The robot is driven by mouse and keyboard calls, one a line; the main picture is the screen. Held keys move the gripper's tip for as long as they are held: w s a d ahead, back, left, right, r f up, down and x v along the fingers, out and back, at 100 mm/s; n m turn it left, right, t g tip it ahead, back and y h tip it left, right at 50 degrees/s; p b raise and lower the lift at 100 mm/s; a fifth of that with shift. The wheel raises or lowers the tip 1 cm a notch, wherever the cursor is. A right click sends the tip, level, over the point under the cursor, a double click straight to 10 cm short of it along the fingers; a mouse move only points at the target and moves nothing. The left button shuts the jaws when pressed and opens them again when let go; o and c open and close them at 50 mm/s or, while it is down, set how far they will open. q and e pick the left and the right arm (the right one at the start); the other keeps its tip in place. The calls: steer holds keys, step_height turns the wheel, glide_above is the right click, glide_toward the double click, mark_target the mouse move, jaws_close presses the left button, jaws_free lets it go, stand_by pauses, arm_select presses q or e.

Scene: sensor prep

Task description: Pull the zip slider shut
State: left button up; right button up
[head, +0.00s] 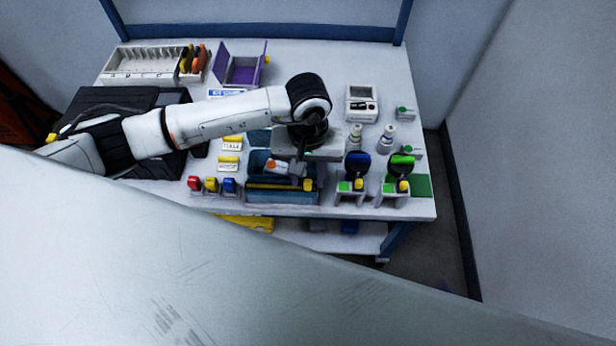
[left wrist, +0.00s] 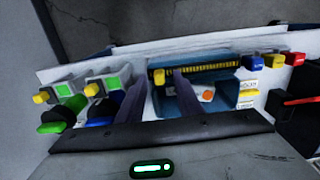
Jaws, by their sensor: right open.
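A blue open-topped pouch (head: 282,197) sits near the table's front edge, with a yellow zip strip (head: 275,185) along its front. The yellow zip slider (head: 308,184) is at the strip's right end; the left wrist view also shows the slider (left wrist: 158,76). A white item with an orange spot (left wrist: 207,94) lies inside the pouch. My left gripper (left wrist: 159,72) is open above the pouch, with one dark finger on each side of the slider in that view. I cannot tell whether they touch it. My right gripper is not in view.
Two white stands with green and yellow parts (head: 351,190) are right of the pouch. Red, yellow and blue blocks (head: 211,186) are left of it. Behind are small bottles (head: 388,138), a white device (head: 361,103), a purple box (head: 240,72) and a white rack (head: 143,66).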

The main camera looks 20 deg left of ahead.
arm_select(q)
steer(key=shift+f, duration=0.85)
jaws_close()
arm_select(e)
steer(key=shift+d, duration=0.1)
steer(key=shift+f, duration=0.1)
